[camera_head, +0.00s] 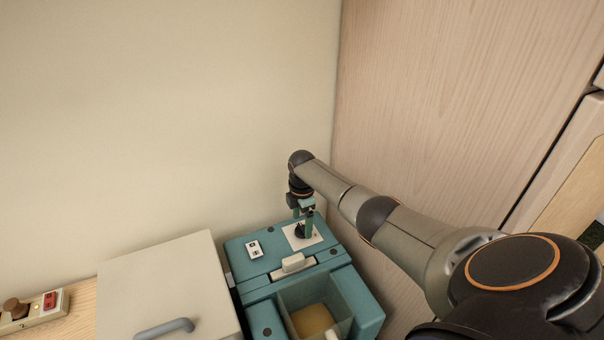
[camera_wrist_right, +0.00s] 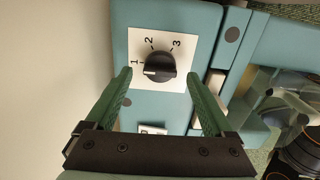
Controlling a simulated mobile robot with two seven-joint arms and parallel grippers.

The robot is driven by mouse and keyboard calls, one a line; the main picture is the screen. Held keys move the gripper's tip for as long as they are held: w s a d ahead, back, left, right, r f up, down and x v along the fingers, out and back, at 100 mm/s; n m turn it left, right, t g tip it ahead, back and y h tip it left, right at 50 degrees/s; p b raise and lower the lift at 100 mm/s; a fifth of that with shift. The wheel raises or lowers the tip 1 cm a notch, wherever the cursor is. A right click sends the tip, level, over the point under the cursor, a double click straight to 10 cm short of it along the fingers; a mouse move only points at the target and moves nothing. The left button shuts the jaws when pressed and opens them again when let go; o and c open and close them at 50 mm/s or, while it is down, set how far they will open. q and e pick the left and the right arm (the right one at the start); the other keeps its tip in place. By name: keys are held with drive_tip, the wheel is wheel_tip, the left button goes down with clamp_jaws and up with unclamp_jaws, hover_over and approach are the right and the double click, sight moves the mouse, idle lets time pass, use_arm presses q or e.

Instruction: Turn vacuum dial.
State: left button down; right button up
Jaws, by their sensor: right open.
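The black vacuum dial (camera_wrist_right: 160,66) sits on a white plate (camera_wrist_right: 187,38) marked 1, 2 and 3. Its white mark is on the left side, closest to the 1. The plate (camera_head: 316,240) is on top of a teal vacuum machine (camera_head: 254,269), beside the wall. My right gripper (camera_head: 306,211) points down over the dial in the head view. In the right wrist view, the open gripper (camera_wrist_right: 159,77) has one finger on either side of the dial, with visible gaps. Contact is not visible. My left gripper is not in view.
The machine has a light handle (camera_head: 294,263) and an open bin with something yellow (camera_head: 312,320) inside. A beige box with a grey handle (camera_head: 165,329) stands at left. A wood panel (camera_head: 430,110) rises close on the right. Open space lies above the machine.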

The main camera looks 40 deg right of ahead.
sight(302, 227)
use_arm(q)
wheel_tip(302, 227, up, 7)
drive_tip(key=p, duration=0.5)
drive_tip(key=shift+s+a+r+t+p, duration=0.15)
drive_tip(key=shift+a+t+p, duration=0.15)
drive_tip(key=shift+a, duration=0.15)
use_arm(e)
wheel_tip(302, 227, up, 11)
drive_tip(key=shift+f, duration=0.1)
